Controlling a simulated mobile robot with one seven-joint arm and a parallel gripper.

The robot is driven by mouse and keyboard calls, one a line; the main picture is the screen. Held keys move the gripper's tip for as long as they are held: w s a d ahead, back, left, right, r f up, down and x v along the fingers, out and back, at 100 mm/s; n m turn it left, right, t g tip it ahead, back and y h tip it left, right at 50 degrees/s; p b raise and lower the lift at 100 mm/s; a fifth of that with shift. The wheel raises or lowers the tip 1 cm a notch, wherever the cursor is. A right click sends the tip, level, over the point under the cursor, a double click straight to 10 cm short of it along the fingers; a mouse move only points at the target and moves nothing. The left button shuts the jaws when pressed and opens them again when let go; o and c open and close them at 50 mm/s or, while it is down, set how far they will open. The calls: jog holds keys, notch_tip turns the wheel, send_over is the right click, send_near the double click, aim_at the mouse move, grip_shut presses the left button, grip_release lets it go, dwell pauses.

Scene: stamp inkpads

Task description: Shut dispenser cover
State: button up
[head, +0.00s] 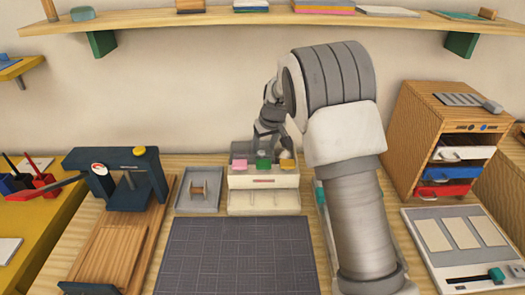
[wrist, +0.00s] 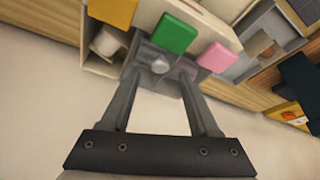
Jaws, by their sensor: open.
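The dispenser (head: 262,202) is a pale box at the back of the table, with pink (head: 239,164), green (head: 264,163) and yellow pads along its top. In the wrist view, the dispenser (wrist: 208,26) is seen from behind, with a whitish roll-like piece (wrist: 105,42) in an opening. My gripper (head: 269,142) is above and behind the dispenser. I cannot tell whether the fingers touch anything. The cover cannot be clearly made out.
A grey tray (head: 188,207) with a small wooden piece stands left of the dispenser. A dark mat (head: 236,262) lies in front. A wooden press (head: 118,225) is at left; a drawer cabinet (head: 432,135) and a card board (head: 470,243) are at right. A shelf (head: 230,18) runs above.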

jog(key=shift+x, duration=1.45)
jog(key=shift+c, duration=0.2)
grip_shut()
